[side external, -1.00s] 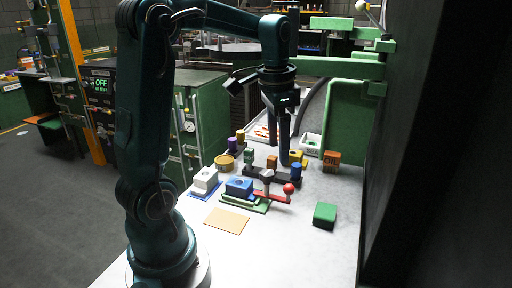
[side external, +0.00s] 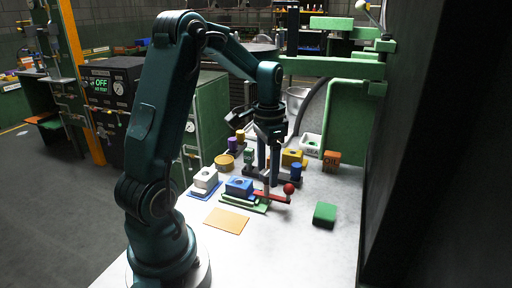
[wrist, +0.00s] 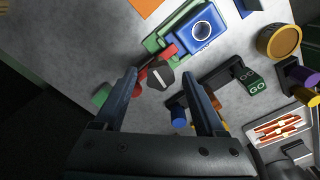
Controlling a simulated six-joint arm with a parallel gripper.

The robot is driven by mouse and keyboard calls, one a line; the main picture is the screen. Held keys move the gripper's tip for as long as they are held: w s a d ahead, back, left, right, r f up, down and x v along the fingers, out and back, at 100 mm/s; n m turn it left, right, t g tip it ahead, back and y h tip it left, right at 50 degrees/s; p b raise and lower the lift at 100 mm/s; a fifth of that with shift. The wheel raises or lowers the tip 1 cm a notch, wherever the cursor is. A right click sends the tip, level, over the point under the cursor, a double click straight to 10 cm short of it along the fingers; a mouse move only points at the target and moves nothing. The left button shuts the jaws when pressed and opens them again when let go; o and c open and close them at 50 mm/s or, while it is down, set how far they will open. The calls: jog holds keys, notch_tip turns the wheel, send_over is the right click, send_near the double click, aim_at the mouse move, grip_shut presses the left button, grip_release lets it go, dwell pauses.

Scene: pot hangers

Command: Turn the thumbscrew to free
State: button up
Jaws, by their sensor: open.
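The thumbscrew is a dark grey faceted knob with a pale line across its top (wrist: 160,75), beside a red lever in the wrist view. The red lever (side external: 274,195) ends in a red ball (side external: 289,188) in the side view. A green fixture (side external: 258,207) holds a blue block with a round hole (side external: 240,186); the block also shows in the wrist view (wrist: 202,30). My gripper (side external: 268,184) is open and points down over the fixture. In the wrist view its fingertips (wrist: 159,74) lie either side of the knob, with gaps visible. I cannot tell the exact height.
A dark bar (side external: 285,181) with a green GO piece (side external: 249,157) and a blue cylinder (side external: 296,170) stands just behind. A white block (side external: 205,180) is left, a green block (side external: 325,213) right. An orange-tan plate (side external: 227,220) lies in front. The front right table is clear.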

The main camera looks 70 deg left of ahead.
grip_shut()
jog(key=shift+n, duration=0.4)
jog(key=n, duration=0.3)
jog(key=shift+n, duration=0.4)
jog(key=n, duration=1)
jog(key=shift+n, duration=0.4)
jog(key=n, duration=0.4)
jog(key=shift+r, duration=0.1)
jog(key=shift+n, duration=0.4)
grip_release()
